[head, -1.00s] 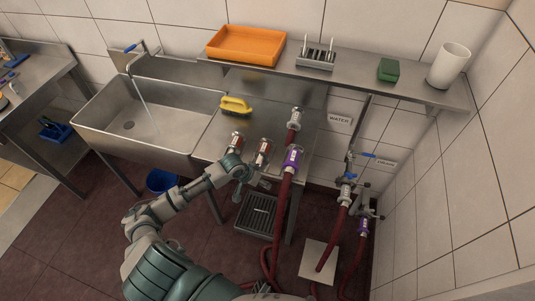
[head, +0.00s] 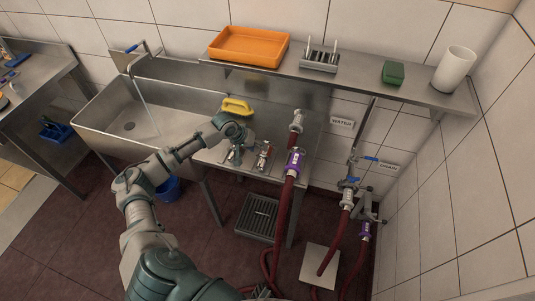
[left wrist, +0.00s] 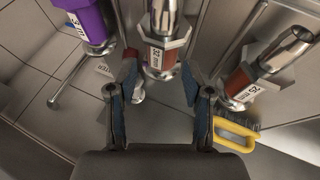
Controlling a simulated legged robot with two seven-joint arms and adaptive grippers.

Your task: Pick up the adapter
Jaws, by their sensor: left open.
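Two metal adapters with red label bands stand on the steel counter right of the sink. One adapter (head: 264,155) shows in the head view; the other is largely hidden there behind my left gripper (head: 235,152). In the left wrist view one adapter (left wrist: 162,52) stands ahead between the spread fingers of my left gripper (left wrist: 158,78), and the other adapter (left wrist: 258,72) stands to the right, outside them. My left gripper is open and holds nothing. Contact cannot be told.
A purple-banded coupling (head: 294,161) on a red hose stands right of the adapters; it also shows in the left wrist view (left wrist: 93,22). A yellow brush (head: 237,106) lies behind my gripper. The shelf (head: 356,77) above holds an orange tray (head: 248,47).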

